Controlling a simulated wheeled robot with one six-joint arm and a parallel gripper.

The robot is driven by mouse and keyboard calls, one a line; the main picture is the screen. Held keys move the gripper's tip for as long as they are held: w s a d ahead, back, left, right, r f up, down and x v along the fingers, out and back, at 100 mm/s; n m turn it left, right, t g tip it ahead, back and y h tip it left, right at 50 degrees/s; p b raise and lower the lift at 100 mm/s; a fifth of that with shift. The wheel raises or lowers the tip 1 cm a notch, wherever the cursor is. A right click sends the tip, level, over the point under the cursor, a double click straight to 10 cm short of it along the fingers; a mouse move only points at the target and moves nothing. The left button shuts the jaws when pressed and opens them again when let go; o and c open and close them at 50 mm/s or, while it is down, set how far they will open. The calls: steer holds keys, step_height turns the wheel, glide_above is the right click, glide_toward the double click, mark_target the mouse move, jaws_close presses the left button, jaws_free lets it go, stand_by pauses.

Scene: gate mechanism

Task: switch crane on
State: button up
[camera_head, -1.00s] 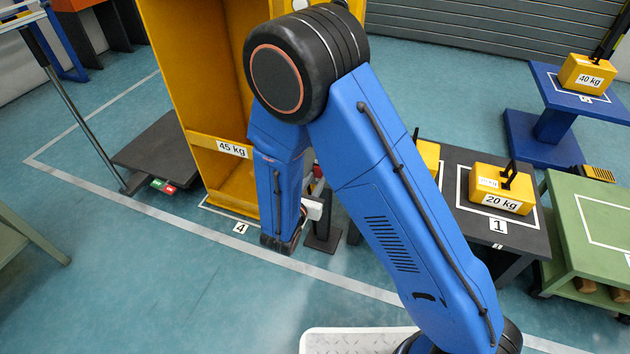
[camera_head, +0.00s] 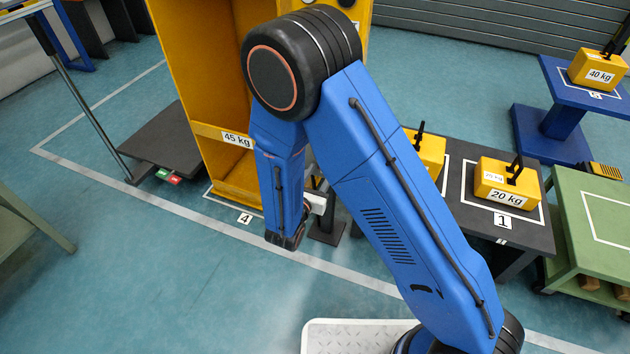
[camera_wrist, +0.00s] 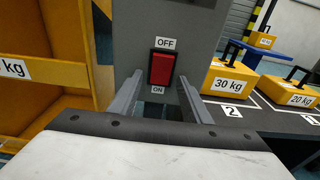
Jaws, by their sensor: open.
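In the wrist view a red rocker switch (camera_wrist: 162,68) sits on a grey panel (camera_wrist: 188,42), with an "OFF" label above it and an "ON" label below it. My gripper (camera_wrist: 161,82) is open, its two grey fingers spread to the left and right of the switch. Nothing is held between them. I cannot tell whether a finger touches the panel. In the head view my own blue arm hides the switch and most of the gripper.
A yellow frame marked 45 kg (camera_head: 222,135) stands left of the panel. On the right, a dark table (camera_head: 535,238) bears yellow weights, including a 20 kg one (camera_head: 507,184). A green table (camera_head: 598,232) and a blue stand (camera_head: 562,122) are farther right.

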steer(key=v, duration=1.7)
steer(key=shift+s, duration=0.15)
steer(key=d+r+m+g+h, duration=0.1)
steer(key=d+r+m+g, duration=0.35)
steer(key=d, duration=0.45)
steer(key=d+r+m+g+h, duration=0.2)
steer(key=d+r+m+g, duration=0.3)
steer(key=d, duration=0.4)
steer(key=d+r+m+g+h, duration=0.1)
steer(key=d+r+m+g, duration=0.2)
steer(key=d+m, duration=0.5)
steer(key=s+d+r+m+y, duration=0.4)
steer(key=s+r+m+y, duration=0.1)
steer(key=s+m, duration=0.2)
steer(key=s+d+r+m+t+y, duration=0.1)
steer(key=s+d+r+m+y, duration=0.3)
steer(key=s+d+r+m, duration=0.1)
steer(key=shift+s+d+r+m+y, duration=0.35)
steer(key=shift+s+r+m, duration=0.5)
steer(key=shift+s+m, duration=0.3)
steer(key=shift+o, duration=0.7)
steer(key=shift+w+t, duration=0.1)
steer(key=shift+t, duration=0.15)
